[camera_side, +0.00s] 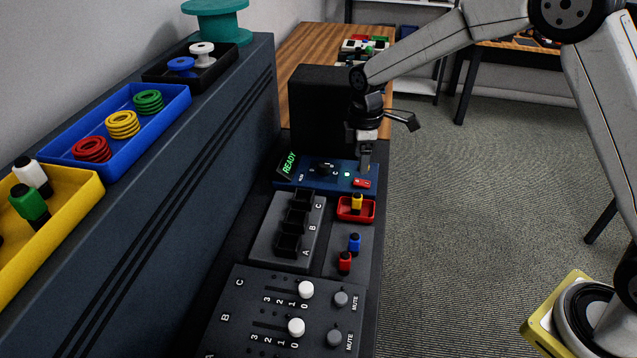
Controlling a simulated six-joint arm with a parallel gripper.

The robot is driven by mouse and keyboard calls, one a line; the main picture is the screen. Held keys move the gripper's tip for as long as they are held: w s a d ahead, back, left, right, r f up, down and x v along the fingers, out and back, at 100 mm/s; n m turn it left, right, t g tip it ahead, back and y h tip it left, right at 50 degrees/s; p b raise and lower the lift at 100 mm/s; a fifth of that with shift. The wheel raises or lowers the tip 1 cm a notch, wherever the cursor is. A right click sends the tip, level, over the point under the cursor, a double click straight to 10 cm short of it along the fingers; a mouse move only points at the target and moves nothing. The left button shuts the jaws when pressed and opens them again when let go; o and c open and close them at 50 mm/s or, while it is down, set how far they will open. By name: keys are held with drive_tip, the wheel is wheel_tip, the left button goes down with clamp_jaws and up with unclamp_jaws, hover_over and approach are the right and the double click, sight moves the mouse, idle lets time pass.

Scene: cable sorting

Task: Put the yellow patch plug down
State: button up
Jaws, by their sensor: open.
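The yellow patch plug (357,202) stands in a small red tray (343,213) on the right side of the bench, apart from my gripper. My gripper (366,165) is open and empty, beyond the tray and over the right end of the blue panel. Its fingers look narrow from this side, so the gap between them is hard to see. A blue plug (354,243) and a red plug (345,262) stand on a dark strip nearer the camera.
Black sockets (291,222) marked A, B and C stand left of the tray. The blue panel (283,184) carries a READY display, a knob and a red switch (362,183). A slider box (255,285) is in front. A dark box (310,108) stands behind.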

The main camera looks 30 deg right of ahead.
drive_tip(key=s+d+m+t, duration=0.2)
drive_tip(key=s+m, duration=1)
drive_tip(key=s, duration=1)
drive_tip(key=shift+d+r+t, duration=0.3)
drive_tip(key=shift+d, duration=0.35)
